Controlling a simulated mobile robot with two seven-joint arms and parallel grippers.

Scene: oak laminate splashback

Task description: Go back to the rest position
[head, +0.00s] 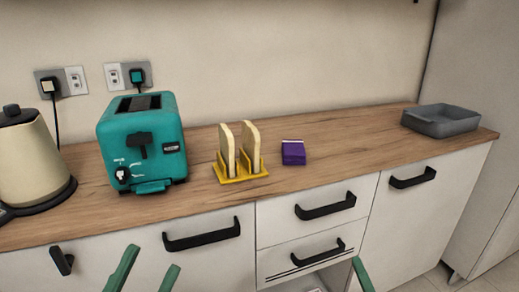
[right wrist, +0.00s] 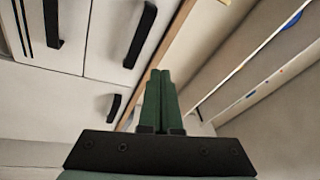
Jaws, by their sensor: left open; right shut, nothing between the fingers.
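My left gripper (head: 154,258) is at the bottom of the head view, in front of the cabinet fronts and below the worktop edge. Its two green fingers are apart with nothing between them. My right gripper (head: 360,272) shows at the bottom edge, right of the drawers, as a green tip. In the right wrist view its green fingers (right wrist: 160,100) are closed together and hold nothing. Both grippers are clear of the things on the worktop.
The wooden worktop (head: 340,138) holds a kettle (head: 32,160), a teal toaster (head: 142,145), a yellow rack (head: 243,177) with two upright bread slices, a purple packet (head: 293,152) and a grey tray (head: 440,120). Black handles (head: 325,206) stick out from the fronts below.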

